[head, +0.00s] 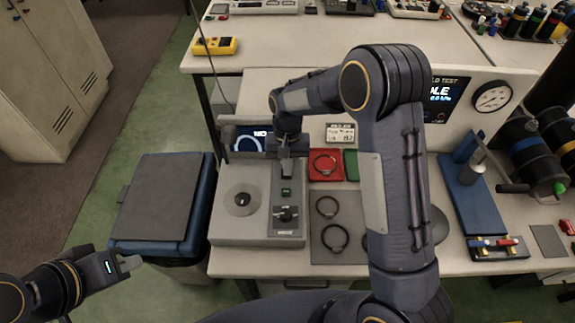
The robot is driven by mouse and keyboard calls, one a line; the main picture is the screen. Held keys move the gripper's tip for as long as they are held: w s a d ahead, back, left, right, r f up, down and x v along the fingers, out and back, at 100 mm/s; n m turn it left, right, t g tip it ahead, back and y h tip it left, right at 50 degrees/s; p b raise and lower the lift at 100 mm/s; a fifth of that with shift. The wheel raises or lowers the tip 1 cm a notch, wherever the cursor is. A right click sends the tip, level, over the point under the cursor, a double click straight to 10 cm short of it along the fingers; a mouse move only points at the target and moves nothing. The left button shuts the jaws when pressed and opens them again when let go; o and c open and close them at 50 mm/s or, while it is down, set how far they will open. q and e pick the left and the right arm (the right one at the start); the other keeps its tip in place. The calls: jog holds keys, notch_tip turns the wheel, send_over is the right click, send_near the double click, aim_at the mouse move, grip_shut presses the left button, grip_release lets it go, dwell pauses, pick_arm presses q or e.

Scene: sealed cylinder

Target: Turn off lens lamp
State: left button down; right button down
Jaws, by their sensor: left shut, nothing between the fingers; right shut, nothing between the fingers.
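A grey bench unit (228,224) stands at the left end of the workbench. It has a round plate with a dark centre (242,199), a small green-lit button (286,192) and a black knob (286,214). A lit blue display with a pale ring (248,143) is behind it. I cannot tell which part is the lens lamp. My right gripper (287,172) is shut and empty, pointing down just behind the green button; contact cannot be told. My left gripper (135,262) is shut and empty at lower left, away from the bench.
A blue bin with a grey lid (165,200) stands left of the bench. Red (325,155) and green trays and a grey mat with black rings (340,225) lie right of the unit. A blue press (465,185) is further right. My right arm hides part of the bench.

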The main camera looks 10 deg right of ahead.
jog(key=shift+f+b, duration=0.25)
jog(key=shift+b, duration=0.1)
jog(key=shift+s+f+t+b, duration=0.2)
jog(key=shift+f+t+b, duration=0.2)
jog(key=shift+b, duration=0.4)
jog(key=shift+r+p, duration=0.45)
jog(key=shift+p, duration=0.05)
jog(key=shift+f, duration=0.1)
jog(key=shift+w, duration=0.1)
jog(key=shift+w+d+r, duration=0.2)
jog(key=shift+w+r, duration=0.05)
jog(key=shift+w, duration=0.5)
jog(key=shift+r+p, duration=0.1)
jog(key=shift+p, duration=0.25)
